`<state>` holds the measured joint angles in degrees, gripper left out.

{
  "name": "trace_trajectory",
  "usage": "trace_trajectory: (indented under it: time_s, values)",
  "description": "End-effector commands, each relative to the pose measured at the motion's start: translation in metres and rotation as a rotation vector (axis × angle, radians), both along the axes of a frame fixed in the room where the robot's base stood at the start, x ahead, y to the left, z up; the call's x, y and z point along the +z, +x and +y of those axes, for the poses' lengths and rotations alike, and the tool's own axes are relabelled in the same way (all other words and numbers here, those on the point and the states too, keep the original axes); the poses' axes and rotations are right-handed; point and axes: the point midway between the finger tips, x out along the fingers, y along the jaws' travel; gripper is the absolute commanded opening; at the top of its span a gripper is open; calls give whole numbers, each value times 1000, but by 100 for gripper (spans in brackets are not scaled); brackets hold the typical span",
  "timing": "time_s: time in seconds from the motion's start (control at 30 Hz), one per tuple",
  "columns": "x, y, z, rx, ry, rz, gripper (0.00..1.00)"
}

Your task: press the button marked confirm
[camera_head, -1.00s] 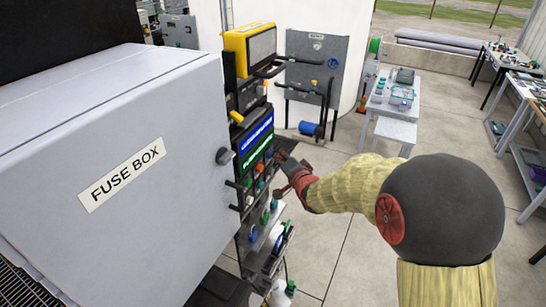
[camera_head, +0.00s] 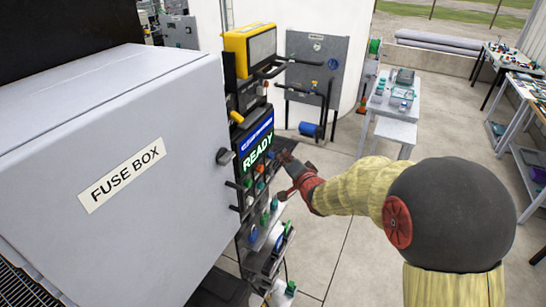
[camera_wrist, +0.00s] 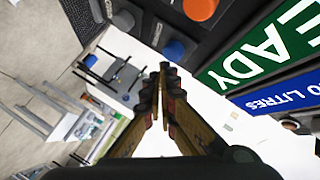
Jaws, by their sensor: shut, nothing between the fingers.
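The control panel's display (camera_head: 257,150) reads READY in white on green, under a blue strip; it also shows in the wrist view (camera_wrist: 262,50). Below it are several coloured buttons. The wrist view shows an orange button (camera_wrist: 200,8) and a blue button (camera_wrist: 174,50) on the dark panel. No label reading confirm is legible in either view, so I cannot tell which button it is. My gripper (camera_head: 284,172) is shut and empty, at the right of the panel. In the wrist view its fingertips (camera_wrist: 164,72) lie just below the blue button in the picture, seemingly apart from it.
A large grey fuse box (camera_head: 150,190) stands left of the panel and hides part of it. Black handles and a yellow-framed unit (camera_head: 250,50) are above the display. Shelves with bottles are below.

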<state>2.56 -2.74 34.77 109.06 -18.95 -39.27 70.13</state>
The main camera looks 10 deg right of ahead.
Motion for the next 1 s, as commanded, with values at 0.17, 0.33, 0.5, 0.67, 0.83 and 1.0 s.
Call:
trace_trajectory:
  time_s: [0.17,0.33,0.5,0.67,0.83,1.0]
  values:
    - [0,-2,-2,1,0,1,0]
    - [0,-2,-2,1,0,1,0]
    - [0,-6,-10,-2,0,0,0]
    - [0,-15,-22,-2,0,1,0]
    - [1,-24,-34,-2,0,0,0]
    - [0,-31,-42,-1,1,1,0]
